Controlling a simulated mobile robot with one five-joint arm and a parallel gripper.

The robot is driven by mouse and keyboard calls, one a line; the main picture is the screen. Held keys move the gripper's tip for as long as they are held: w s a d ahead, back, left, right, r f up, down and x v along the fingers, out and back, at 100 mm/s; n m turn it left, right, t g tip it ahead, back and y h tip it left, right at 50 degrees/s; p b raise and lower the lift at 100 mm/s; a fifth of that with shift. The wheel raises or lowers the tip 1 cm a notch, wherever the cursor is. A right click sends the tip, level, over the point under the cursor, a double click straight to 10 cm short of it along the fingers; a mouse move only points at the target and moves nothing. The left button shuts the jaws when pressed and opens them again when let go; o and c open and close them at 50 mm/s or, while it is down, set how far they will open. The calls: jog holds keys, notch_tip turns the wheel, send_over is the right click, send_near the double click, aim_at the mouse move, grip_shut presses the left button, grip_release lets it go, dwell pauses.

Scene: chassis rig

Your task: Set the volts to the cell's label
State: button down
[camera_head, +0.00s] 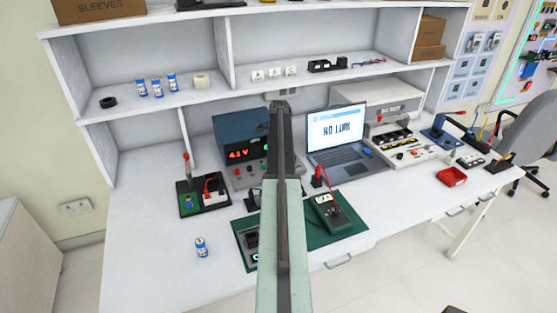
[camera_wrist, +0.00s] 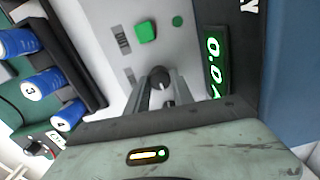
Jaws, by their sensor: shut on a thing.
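My gripper (camera_wrist: 158,88) is shut on a dark knob (camera_wrist: 159,74) on the grey front panel in the wrist view. Beside the knob is a green display (camera_wrist: 214,66) that appears to read 0.0, with its last character partly cut off. In the head view the blue power supply (camera_head: 232,125) stands at the back of the bench, with a red display (camera_head: 238,154) that looks like 4.1V. My arm hides part of its front and the gripper's tips. A blue-and-white cell (camera_head: 201,247) stands on the bench at front left; its label is too small to read.
A green button (camera_wrist: 146,31) is on the panel near the knob. Several blue numbered cylinders (camera_wrist: 45,84) show at the left of the wrist view. A laptop (camera_head: 337,135) and a meter (camera_head: 330,212) on a green mat (camera_head: 350,225) stand right of my arm. The front-left bench is mostly clear.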

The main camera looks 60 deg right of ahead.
jog(key=shift+w+a, duration=0.1)
jog(key=shift+w, duration=0.15)
jog(key=c, duration=1.1)
grip_release()
jog(key=shift+s, duration=0.1)
notch_tip(320, 180, up, 8)
jog(key=p, duration=0.8)
jog(key=shift+f, duration=0.1)
